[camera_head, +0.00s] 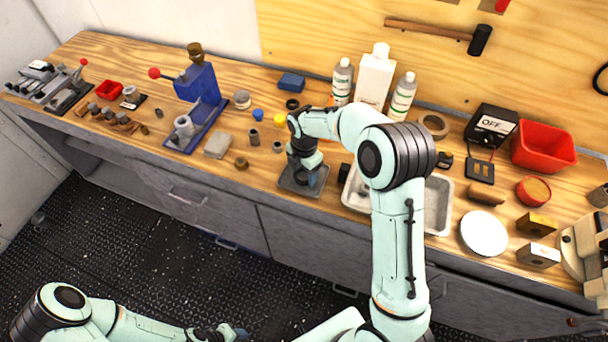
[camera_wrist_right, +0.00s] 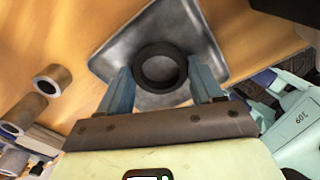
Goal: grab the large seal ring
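The large seal ring (camera_wrist_right: 138,68) is a thick black ring. In the right wrist view it lies flat on a shallow grey metal tray (camera_wrist_right: 200,30). My right gripper (camera_wrist_right: 160,72) has its two blue fingers apart, one on each side of the ring, with the tips very close to its outer edge. I cannot tell whether they touch it. In the head view my right gripper (camera_head: 304,168) is over the same small tray (camera_head: 292,188) at the bench's front edge and hides most of the ring. My left gripper (camera_head: 222,333) is low at the bottom edge, away from the bench; its fingers are unclear.
A larger metal tray (camera_head: 438,205) stands right of my right gripper, partly behind my arm. White bottles (camera_head: 375,75) stand behind. A blue press (camera_head: 200,95), a grey block (camera_head: 218,145) and small metal cylinders (camera_head: 254,137) are to the left. A white plate (camera_head: 484,233) lies farther right.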

